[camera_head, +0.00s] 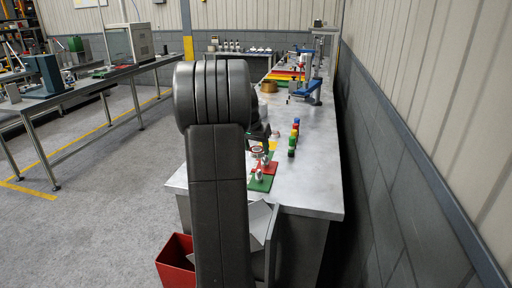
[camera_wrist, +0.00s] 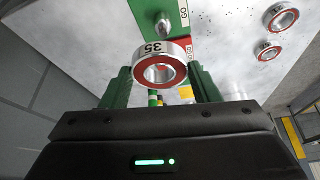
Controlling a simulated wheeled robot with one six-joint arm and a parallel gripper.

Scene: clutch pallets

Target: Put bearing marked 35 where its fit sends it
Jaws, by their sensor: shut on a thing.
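The bearing marked 35 (camera_wrist: 150,50), a silver ring with a red seal, is held between the green fingers of my gripper (camera_wrist: 161,74). Above it in the wrist view is a green plate (camera_wrist: 148,10) marked GO, with a metal peg (camera_wrist: 164,26) standing on it. I cannot tell the gap between bearing and peg. A red plate (camera_wrist: 188,42) shows partly behind the bearing. In the head view the green plate (camera_head: 262,184) lies near the table's front edge, with the red plate (camera_head: 270,170) behind it. My arm partly hides that area.
Two other bearings (camera_wrist: 282,17) (camera_wrist: 268,51) lie loose on the metal table. Several coloured cylinders (camera_head: 293,140) stand in a row right of the plates. A red bin (camera_head: 174,263) is on the floor at the front left. The table's right side is clear.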

